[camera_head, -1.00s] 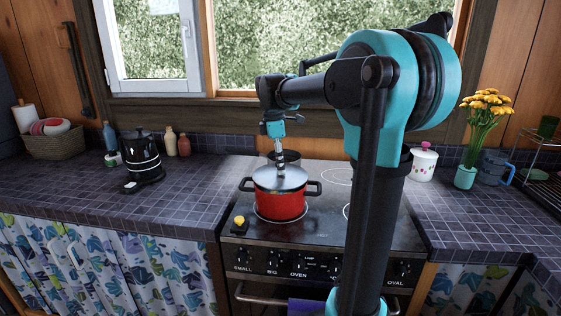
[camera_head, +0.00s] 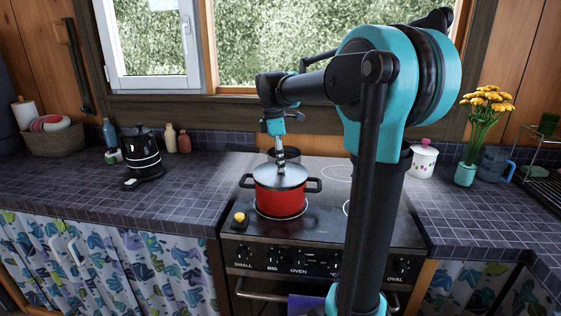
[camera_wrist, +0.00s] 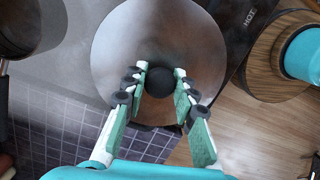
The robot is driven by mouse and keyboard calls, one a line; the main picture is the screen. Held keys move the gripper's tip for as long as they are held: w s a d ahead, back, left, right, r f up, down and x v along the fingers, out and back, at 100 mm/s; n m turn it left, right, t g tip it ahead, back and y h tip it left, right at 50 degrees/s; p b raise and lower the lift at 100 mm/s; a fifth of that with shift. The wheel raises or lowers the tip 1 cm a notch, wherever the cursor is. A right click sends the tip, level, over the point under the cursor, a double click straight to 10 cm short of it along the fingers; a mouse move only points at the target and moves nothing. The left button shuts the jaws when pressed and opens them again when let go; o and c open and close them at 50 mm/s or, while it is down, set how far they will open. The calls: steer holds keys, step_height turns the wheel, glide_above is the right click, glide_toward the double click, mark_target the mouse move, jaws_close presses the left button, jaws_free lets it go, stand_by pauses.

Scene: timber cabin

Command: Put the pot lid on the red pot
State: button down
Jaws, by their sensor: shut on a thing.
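The red pot (camera_head: 280,201) with black side handles stands on the stove's front left burner. The round grey metal pot lid (camera_head: 279,175) is level over the pot's mouth and hides its inside. I cannot tell for sure whether it touches the rim all round. My gripper (camera_head: 280,163) points straight down at the lid's middle. In the wrist view my gripper (camera_wrist: 163,82) has its fingers on either side of the lid's black knob (camera_wrist: 160,78), shut on it. The lid (camera_wrist: 158,38) hides the red pot there.
A dark pot (camera_head: 284,156) stands behind the red pot; it also shows in the wrist view (camera_wrist: 30,28). A black kettle (camera_head: 141,152) is on the left counter. A white canister (camera_head: 423,163) and a flower vase (camera_head: 465,175) are on the right. A yellow-topped item (camera_head: 239,217) sits at the stove's front left.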

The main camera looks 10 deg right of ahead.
steer(key=shift+f, duration=0.55)
steer(key=c, duration=1.1)
jaws_free()
steer(key=shift+c, duration=0.2)
step_height(320, 180, up, 12)
steer(key=a, duration=0.1)
steer(key=shift+a, duration=0.2)
steer(key=shift+w, duration=0.1)
